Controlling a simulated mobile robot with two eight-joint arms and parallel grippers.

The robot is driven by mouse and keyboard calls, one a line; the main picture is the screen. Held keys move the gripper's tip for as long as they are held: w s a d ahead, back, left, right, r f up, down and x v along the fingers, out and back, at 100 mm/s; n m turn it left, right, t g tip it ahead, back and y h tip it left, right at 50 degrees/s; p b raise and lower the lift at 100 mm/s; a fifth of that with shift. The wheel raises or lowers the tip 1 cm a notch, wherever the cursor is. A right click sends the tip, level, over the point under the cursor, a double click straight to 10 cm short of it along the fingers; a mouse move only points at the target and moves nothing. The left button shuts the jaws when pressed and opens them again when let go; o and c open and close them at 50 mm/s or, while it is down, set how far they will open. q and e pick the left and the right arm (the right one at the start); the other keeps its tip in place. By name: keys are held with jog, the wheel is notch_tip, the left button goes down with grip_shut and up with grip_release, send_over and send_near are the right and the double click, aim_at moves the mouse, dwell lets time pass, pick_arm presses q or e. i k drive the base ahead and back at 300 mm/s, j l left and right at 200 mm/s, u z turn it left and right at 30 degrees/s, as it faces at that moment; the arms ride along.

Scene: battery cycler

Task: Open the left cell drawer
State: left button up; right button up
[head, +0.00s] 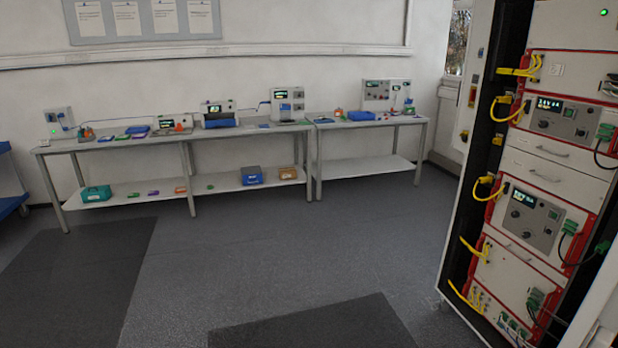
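The tall rack cabinet (478,180) stands open-fronted at the right of the head view, seen at an angle. Between its instrument modules is a pale drawer front (570,178) with a bar handle, which looks shut. A lower pale panel (522,258) also carries a handle and looks shut. I cannot tell which of these, if either, is the left cell drawer. Neither of my grippers is in view.
Yellow cables (487,187) loop out at the rack's left side, and green connectors (570,228) with dark leads hang at its right. Long benches (250,131) with instruments line the back wall. The grey floor (270,255) between is clear; dark mats (315,328) lie flat on it.

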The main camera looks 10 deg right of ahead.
aim_at(588, 192)
jog(key=i+z, duration=0.25)
jog(key=i, duration=0.45)
jog(key=i+j+z, duration=0.3)
jog(key=i, duration=0.45)
jog(key=l, duration=0.1)
